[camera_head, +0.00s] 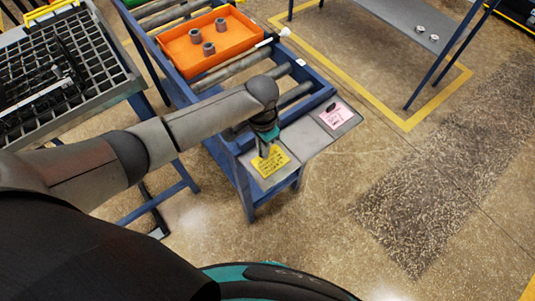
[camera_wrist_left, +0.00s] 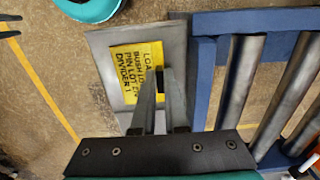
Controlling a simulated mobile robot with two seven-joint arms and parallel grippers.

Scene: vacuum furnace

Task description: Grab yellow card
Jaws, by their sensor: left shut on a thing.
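The yellow card (camera_head: 270,161) with dark print lies over a grey metal plate (camera_head: 262,180) at the front end of the blue roller stand. It also shows in the left wrist view (camera_wrist_left: 125,68), beyond my fingers. My left gripper (camera_head: 265,151) reaches down to the card from above. In the left wrist view its fingers (camera_wrist_left: 164,85) are at the card's right edge, shut on it. Whether the card is lifted off the plate cannot be told. My right gripper is not in view.
A pink card (camera_head: 337,116) with a dark clip lies on the neighbouring plate. An orange tray (camera_head: 232,33) with grey cylinders sits on the blue roller stand (camera_head: 305,78). A black grid rack (camera_head: 62,60) stands at left. The floor at right is clear.

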